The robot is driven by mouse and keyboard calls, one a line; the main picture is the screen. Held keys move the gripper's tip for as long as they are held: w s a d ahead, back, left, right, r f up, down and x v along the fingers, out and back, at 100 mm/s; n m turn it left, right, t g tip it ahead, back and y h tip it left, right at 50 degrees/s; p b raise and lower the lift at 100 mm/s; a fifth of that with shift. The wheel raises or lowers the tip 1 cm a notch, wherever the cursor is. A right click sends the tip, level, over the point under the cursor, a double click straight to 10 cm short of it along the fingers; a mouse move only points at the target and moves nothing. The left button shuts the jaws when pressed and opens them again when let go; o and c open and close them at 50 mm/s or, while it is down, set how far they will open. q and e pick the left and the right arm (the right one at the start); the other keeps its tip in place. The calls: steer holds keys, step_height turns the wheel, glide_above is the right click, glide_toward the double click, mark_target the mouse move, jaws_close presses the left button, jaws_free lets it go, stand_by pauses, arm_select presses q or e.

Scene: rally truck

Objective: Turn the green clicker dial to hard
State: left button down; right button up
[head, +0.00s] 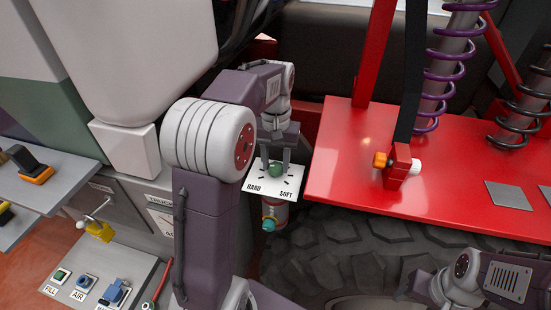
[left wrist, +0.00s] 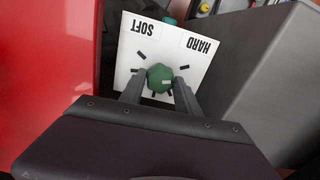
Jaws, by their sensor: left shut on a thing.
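The green clicker dial (head: 275,170) sits on a white plate (head: 286,183) with black tick marks, HARD printed at left and SOFT at right in the head view. In the left wrist view the dial (left wrist: 160,76) is seen close from above, and the plate (left wrist: 195,67) appears upside down. My left gripper (head: 275,163) points down, with a finger on each side of the dial, shut on it. A small pale mark shows on the dial, but I cannot tell which tick it points to. My right gripper is not in view; part of that arm shows at bottom right.
A red panel (head: 440,180) with a purple spring (head: 450,60) lies to the right. A large tyre (head: 350,250) is below. A teal-tipped cylinder (head: 273,215) hangs under the plate. A grey control panel (head: 100,265) stands at lower left.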

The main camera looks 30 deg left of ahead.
mark_target(276, 165)
arm_select(q)
steer(key=shift+n+p, duration=0.4)
steer(key=shift+n, duration=0.8)
steer(key=c, duration=0.9)
jaws_free()
steer(key=shift+w, duration=0.1)
step_height(276, 165, up, 9)
steer(key=shift+f, duration=0.1)
